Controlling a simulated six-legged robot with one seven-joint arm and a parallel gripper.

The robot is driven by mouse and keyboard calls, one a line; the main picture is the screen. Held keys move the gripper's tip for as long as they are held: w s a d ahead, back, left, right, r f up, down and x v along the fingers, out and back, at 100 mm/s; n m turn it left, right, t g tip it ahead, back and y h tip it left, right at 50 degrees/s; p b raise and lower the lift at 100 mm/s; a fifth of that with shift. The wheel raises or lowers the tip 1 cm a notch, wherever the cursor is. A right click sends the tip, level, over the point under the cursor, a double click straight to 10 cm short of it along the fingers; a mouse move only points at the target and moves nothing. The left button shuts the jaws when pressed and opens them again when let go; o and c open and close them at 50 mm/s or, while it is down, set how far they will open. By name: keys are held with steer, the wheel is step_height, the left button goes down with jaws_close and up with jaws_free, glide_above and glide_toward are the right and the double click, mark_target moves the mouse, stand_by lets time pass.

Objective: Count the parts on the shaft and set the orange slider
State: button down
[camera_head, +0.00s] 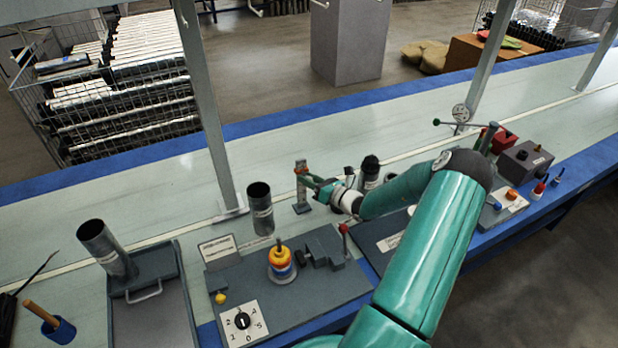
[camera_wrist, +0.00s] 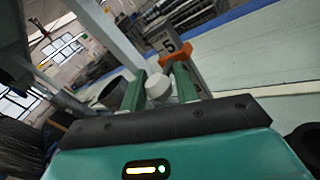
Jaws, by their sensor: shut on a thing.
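The orange slider (camera_head: 301,170) sits on an upright grey post (camera_head: 301,203) behind the main panel. My gripper (camera_head: 312,184) reaches it from the right with green fingers. In the wrist view the orange slider (camera_wrist: 184,54) spans the post beyond my fingers. A pale round knob (camera_wrist: 158,86) is between the fingers, and they are shut on it. A dark "5" shows on the post near the slider; other marks are hidden or blurred. The shaft (camera_head: 281,247) stands on the panel with yellow, orange, pale and blue parts stacked on it. Its exact count is hard to tell.
A white dial plate (camera_head: 245,323) with numbers and a black knob lies in front of the shaft. A dark open tube (camera_head: 260,209) stands left of the post; another (camera_head: 105,248) leans at left. A frame upright (camera_head: 208,110) rises behind.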

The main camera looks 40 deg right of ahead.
steer(key=f, duration=0.3)
steer(key=shift+a, duration=0.3)
steer(key=c, duration=1.2)
jaws_free()
steer(key=shift+o, duration=0.2)
steer(key=shift+d, duration=0.1)
steer(key=s+d, duration=0.2)
steer(key=s, duration=1.1)
steer(key=shift+s+d, duration=0.25)
steer(key=shift+s, duration=0.1)
